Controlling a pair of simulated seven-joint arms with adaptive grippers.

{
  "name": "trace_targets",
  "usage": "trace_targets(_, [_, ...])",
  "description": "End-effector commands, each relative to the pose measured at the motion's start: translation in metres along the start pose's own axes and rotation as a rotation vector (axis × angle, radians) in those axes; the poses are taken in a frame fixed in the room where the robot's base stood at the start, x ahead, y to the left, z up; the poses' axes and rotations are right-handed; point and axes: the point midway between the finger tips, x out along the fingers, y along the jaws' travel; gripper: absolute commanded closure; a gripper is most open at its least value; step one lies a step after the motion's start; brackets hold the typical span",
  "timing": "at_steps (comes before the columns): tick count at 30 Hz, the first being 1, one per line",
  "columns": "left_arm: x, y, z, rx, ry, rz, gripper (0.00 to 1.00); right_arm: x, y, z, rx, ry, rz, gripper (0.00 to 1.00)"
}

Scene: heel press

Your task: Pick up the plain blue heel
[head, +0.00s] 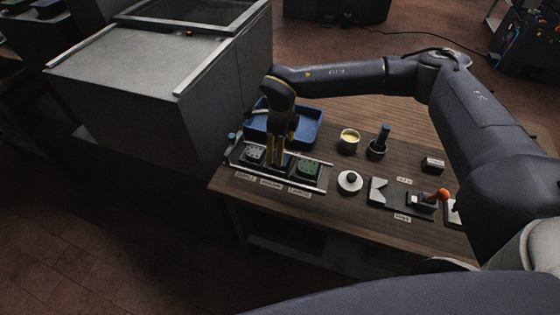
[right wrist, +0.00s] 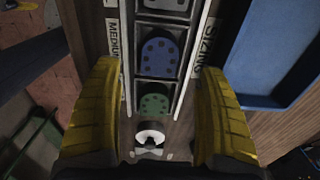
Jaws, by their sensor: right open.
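The blue heel (right wrist: 160,58) lies in the middle compartment of a narrow rack (right wrist: 185,85), with dark round spots on its face. A green heel (right wrist: 155,105) lies in the compartment on one side and a grey heel (right wrist: 168,4) on the other. In the head view, the green heel (head: 307,168) and grey heel (head: 254,154) show, while my right gripper mostly hides the blue one. My right gripper (head: 277,160) points down over the rack. In the right wrist view its yellow fingers (right wrist: 159,72) are spread on both sides of the rack, with nothing between them held. My left gripper is not in view.
A blue tray (head: 312,122) stands behind the rack, and a large grey machine (head: 150,85) rises to the left. To the right are a cream-filled pot (head: 348,141), a blue-handled tool (head: 383,135) in a dark cup, a white knobbed disc (head: 349,183) and an orange-knobbed lever (head: 442,194).

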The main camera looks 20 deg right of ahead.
Motion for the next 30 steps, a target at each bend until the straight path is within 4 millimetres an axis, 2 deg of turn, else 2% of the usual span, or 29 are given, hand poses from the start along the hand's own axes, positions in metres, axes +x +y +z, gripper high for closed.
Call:
trace_targets(5, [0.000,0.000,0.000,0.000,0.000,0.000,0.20,0.009,0.001,0.000,0.000,0.002,0.002,0.25])
trace_targets(15, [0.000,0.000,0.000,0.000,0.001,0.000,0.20,0.047,0.002,0.002,0.000,0.001,0.003,0.25])
trace_targets(24, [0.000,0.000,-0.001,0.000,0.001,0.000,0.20,0.052,0.001,0.003,0.000,0.000,0.000,0.25])
trace_targets(26, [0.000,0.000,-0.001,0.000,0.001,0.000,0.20,0.052,0.001,0.002,0.000,0.000,0.000,0.29])
trace_targets(30, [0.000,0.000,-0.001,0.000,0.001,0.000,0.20,0.052,0.001,0.002,0.000,0.000,0.001,0.46])
